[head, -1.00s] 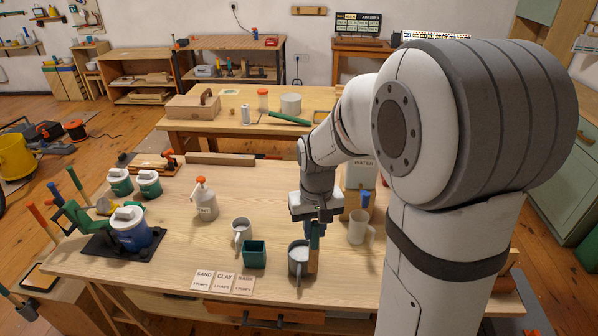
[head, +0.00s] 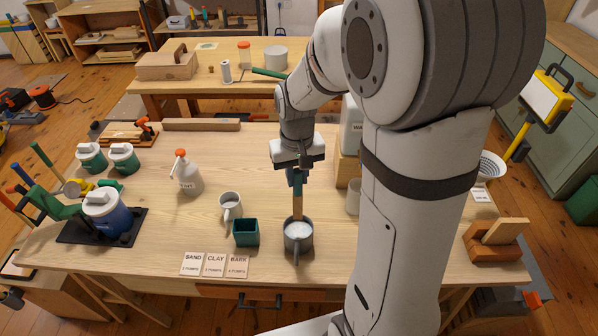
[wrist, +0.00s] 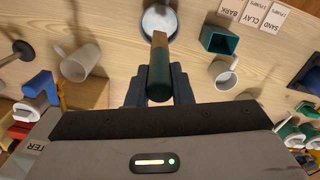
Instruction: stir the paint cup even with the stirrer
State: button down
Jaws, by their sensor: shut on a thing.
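My gripper (head: 297,178) is shut on the stirrer (head: 297,206), a flat wooden stick with a green handle. It hangs upright over the grey cup (head: 298,243), which holds white paint (head: 298,231). The stirrer's lower end shows at the back of the cup's rim; I cannot tell whether it is inside or just above. In the wrist view, the stirrer (wrist: 159,72) sits between the fingers (wrist: 157,88) and points at the white-filled cup (wrist: 159,20).
A teal square pot (head: 246,233) and a pale mug (head: 230,206) stand left of the cup. Another mug (wrist: 80,60) shows in the wrist view, mostly behind my arm in the head view. Label cards (head: 215,264) lie at the front. A pump bottle (head: 187,174) stands farther left.

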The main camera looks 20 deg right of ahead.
jog(key=shift+s+f+b, duration=0.1)
jog(key=shift+f+b, duration=3.5)
jog(key=shift+f, duration=1.35)
